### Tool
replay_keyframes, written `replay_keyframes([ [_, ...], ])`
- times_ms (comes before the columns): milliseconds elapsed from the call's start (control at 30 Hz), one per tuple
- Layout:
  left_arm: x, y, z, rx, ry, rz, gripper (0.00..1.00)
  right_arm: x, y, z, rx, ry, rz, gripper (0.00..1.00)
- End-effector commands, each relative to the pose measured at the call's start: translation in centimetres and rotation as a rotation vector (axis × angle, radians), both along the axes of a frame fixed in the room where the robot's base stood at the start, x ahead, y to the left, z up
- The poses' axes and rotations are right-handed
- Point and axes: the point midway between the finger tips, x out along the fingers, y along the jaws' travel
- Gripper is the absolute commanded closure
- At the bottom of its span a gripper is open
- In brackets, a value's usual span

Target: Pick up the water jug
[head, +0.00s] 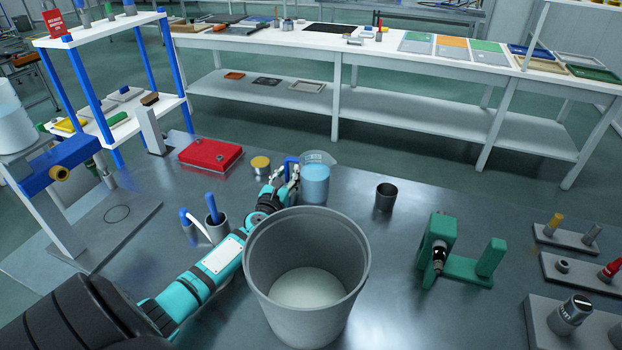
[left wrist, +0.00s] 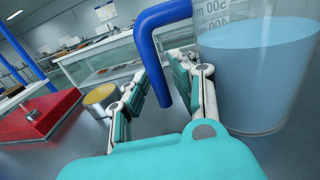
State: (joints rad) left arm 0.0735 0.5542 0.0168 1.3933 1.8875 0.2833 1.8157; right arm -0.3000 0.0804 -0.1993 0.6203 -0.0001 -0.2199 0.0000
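The water jug (head: 315,183) is a clear beaker-like vessel with blue water and a blue handle on its left side. It stands upright on the grey workbench. The jug (left wrist: 255,70) fills the right of the left wrist view, with volume marks near its top. My left gripper (head: 286,174) is at the handle side of the jug. In the left wrist view its fingers (left wrist: 165,82) are apart, with the blue handle (left wrist: 162,60) between them and a gap beside it on the left. My right gripper is not in view.
A large grey bucket (head: 307,270) stands in front of my left forearm. A dark cup (head: 386,197) is right of the jug. A red box (head: 210,155) and a yellow-topped tin (head: 260,166) are to the left. A green fixture (head: 460,260) stands at right.

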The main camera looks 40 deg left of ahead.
Motion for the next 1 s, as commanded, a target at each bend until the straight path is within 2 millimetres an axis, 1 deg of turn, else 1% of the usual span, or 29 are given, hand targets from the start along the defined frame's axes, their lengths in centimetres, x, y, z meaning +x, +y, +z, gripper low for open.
replay_keyframes([
  [167,0.04,0.03,-0.01,0.000,0.001,0.000,0.74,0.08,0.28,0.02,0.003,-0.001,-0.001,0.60],
  [200,0.03,0.02,-0.01,0.000,0.001,0.000,0.75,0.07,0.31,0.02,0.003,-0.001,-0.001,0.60],
  [400,0.01,0.02,0.00,0.000,0.000,0.000,1.00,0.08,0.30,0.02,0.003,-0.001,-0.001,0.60],
  [1000,0.05,0.05,0.22,-0.002,-0.004,0.001,1.00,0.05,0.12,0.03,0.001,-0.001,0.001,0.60],
])
